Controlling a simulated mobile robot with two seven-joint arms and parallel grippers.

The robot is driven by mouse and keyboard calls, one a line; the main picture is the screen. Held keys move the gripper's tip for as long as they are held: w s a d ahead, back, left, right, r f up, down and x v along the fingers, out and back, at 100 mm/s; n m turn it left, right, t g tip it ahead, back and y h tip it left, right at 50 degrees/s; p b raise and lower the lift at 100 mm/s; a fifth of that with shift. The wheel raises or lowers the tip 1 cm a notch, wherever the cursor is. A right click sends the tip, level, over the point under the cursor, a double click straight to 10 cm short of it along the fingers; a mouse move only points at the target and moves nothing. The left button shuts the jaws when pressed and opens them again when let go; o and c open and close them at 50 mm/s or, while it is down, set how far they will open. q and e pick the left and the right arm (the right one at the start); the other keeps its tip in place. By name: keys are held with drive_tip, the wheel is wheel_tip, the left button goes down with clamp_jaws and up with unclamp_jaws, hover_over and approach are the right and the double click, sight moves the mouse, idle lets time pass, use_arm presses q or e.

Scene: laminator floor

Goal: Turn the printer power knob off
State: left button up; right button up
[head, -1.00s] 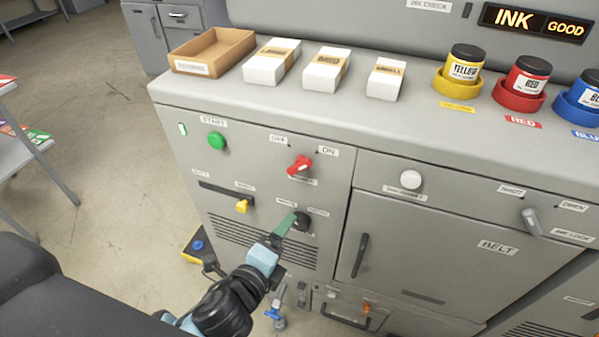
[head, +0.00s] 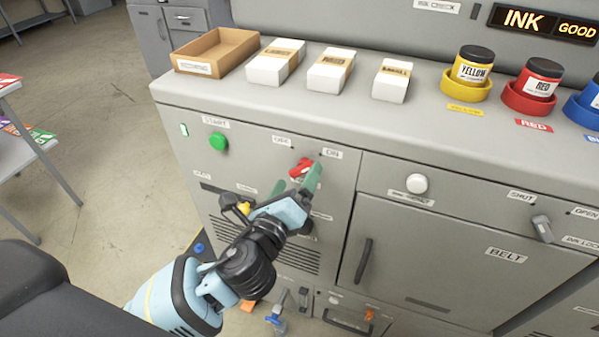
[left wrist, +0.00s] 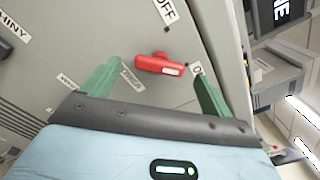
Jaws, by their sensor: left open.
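The red power knob (head: 301,167) is on the front panel of the grey machine, below and between the OFF label (head: 282,141) and the ON label (head: 332,154). In the left wrist view the red knob (left wrist: 160,64) has its white-marked end toward the ON label (left wrist: 196,68); the OFF label (left wrist: 165,11) is at the top. My left gripper (head: 296,182) is open just in front of the knob. In the left wrist view its green fingers (left wrist: 157,84) stand either side of the knob, with gaps; I cannot tell whether they touch it. My right gripper is not in view.
A green start button (head: 217,142) is left of the knob, and a yellow knob (head: 243,209) is close beside the gripper. A white button (head: 417,184) and a grey lever (head: 541,228) are to the right. Boxes and ink jars stand on top.

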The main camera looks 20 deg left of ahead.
sight(303, 167)
use_arm(q)
drive_tip(key=shift+w+d, duration=0.1)
drive_tip(key=shift+w, duration=1.35)
drive_tip(key=shift+c, duration=0.2)
drive_tip(key=c, duration=0.9)
